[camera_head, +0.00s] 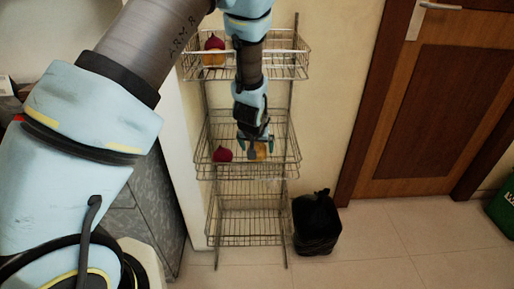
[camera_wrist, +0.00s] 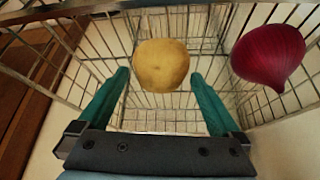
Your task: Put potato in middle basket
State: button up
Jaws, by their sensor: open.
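A round yellow-brown potato (camera_wrist: 161,65) lies on the wire floor of the middle basket (camera_head: 278,171). In the head view the potato (camera_head: 261,150) shows partly behind my gripper. My gripper (camera_head: 254,143) is inside the middle basket with its fingers pointing down. In the wrist view my gripper's two teal fingers (camera_wrist: 163,92) are spread apart, with the potato just beyond and between their tips. The gripper is open and holds nothing. The middle basket's wire rim (camera_wrist: 60,9) crosses the top of the wrist view.
A red onion (camera_wrist: 268,56) lies in the same basket, beside the potato; it also shows in the head view (camera_head: 223,155). The top basket (camera_head: 290,70) holds a red and an orange item. The bottom basket (camera_head: 245,228) looks empty. A black bag-lined bin (camera_head: 316,225) stands right of the rack.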

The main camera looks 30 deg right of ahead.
jog(key=v, duration=1.2)
jog(key=shift+r, duration=0.4)
jog(key=s+a+r+n+g+y, duration=0.1)
jog(key=s+a+r+n, duration=0.1)
jog(key=a, duration=1.5)
jog(key=s+a+r+n+g+y, duration=0.2)
jog(key=a+r+n, duration=0.1)
jog(key=a, duration=1.4)
jog(key=shift+a+r+n, duration=0.2)
jog(key=shift+r+n, duration=0.2)
jog(key=shift+r, duration=0.2)
jog(key=shift+r, duration=0.1)
notch_tip(320, 180, up, 11)
jog(key=p, duration=1.1)
jog(key=shift+p, duration=0.35)
jog(key=shift+w, duration=0.1)
